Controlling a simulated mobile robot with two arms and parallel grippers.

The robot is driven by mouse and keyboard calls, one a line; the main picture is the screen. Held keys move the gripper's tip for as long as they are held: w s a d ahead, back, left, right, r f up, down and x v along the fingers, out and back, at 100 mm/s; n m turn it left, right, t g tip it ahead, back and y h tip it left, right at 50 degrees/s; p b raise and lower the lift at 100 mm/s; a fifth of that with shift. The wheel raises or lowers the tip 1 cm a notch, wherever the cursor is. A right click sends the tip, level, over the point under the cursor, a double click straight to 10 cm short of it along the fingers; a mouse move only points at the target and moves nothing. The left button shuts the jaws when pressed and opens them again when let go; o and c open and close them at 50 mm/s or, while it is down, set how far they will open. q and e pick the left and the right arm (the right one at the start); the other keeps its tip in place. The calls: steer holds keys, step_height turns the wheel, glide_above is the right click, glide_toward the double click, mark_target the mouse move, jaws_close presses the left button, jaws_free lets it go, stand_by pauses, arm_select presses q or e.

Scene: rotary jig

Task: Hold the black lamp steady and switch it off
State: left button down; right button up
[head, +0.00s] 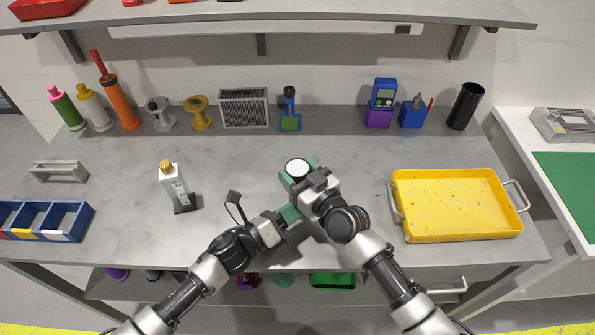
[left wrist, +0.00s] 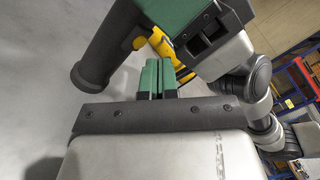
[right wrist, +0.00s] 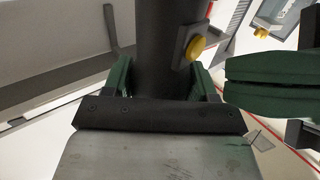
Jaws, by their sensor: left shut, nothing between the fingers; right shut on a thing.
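The black lamp (right wrist: 165,60) stands between the green fingers of my right gripper (right wrist: 165,78), which is shut on its dark barrel. Its round white top (head: 297,168) faces up in the head view. A yellow button (right wrist: 195,48) sits on a small plate on the barrel's side; it also shows in the left wrist view (left wrist: 138,42). My left gripper (left wrist: 158,64) is shut and empty, its fingertips close to the button with a small visible gap. In the head view my left gripper (head: 290,214) is just below the right one.
A yellow tray (head: 455,235) is at the right, blue bins (head: 75,222) at the far left. Several tools and bottles line the back. The grey bench between is mostly clear.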

arm_select(q)
steer(key=shift+s+a, duration=0.2)
steer(key=shift+s, duration=1.3)
steer(key=shift+s+a, duration=0.2)
steer(key=shift+s, duration=1.3)
arm_select(e)
steer(key=o, duration=1.1)
steer(key=shift+c, duration=0.2)
